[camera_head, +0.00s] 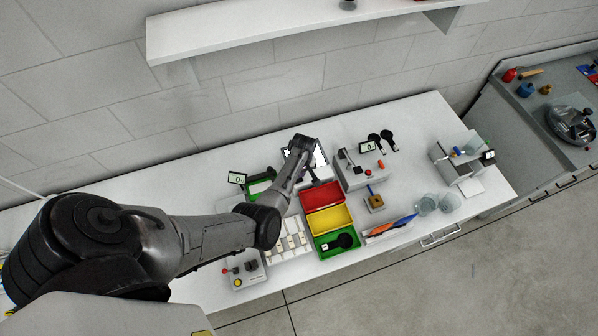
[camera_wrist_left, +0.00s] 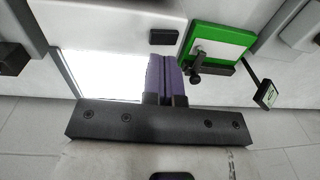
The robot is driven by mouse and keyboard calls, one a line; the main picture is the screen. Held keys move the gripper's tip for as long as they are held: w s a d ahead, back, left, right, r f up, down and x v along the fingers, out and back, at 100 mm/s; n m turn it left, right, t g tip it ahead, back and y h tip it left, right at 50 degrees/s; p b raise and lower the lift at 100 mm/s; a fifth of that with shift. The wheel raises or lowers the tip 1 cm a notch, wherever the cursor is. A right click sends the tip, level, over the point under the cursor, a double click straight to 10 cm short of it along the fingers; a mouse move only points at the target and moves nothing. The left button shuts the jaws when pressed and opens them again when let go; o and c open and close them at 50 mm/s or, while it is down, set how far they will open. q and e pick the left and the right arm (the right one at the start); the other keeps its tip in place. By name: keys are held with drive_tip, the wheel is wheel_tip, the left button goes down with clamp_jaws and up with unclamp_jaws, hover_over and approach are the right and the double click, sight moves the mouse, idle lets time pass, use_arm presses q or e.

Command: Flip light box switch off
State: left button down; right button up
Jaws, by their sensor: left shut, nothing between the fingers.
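The light box (camera_head: 319,158) stands near the back of the white bench in the head view, mostly hidden behind my left arm. In the left wrist view its panel (camera_wrist_left: 105,72) glows bright white. A small dark block (camera_wrist_left: 163,37), which looks like its switch, sits on the pale surface beyond my fingertips; its on or off position is too small to tell. My left gripper (camera_wrist_left: 164,62) is shut and empty, its purple fingers together over the panel's edge. In the head view my left gripper (camera_head: 302,143) is at the light box. I cannot tell whether the fingers touch it.
A green-framed device (camera_wrist_left: 217,48) with a black clamp sits beside the fingers. Red, yellow and green bins (camera_head: 326,218) stand in front of the light box. A grey box with a display (camera_head: 362,170) is to the right. A wall shelf (camera_head: 250,25) hangs above.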

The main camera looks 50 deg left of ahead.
use_arm(q)
wheel_tip(320, 180, up, 10)
drive_tip(key=b, duration=0.1)
drive_tip(key=shift+w+d+r, duration=0.15)
drive_tip(key=shift+w+d, duration=0.1)
drive_tip(key=shift+w, duration=0.2)
use_arm(e)
drive_tip(key=shift+w+d, duration=0.1)
drive_tip(key=shift+d, duration=0.1)
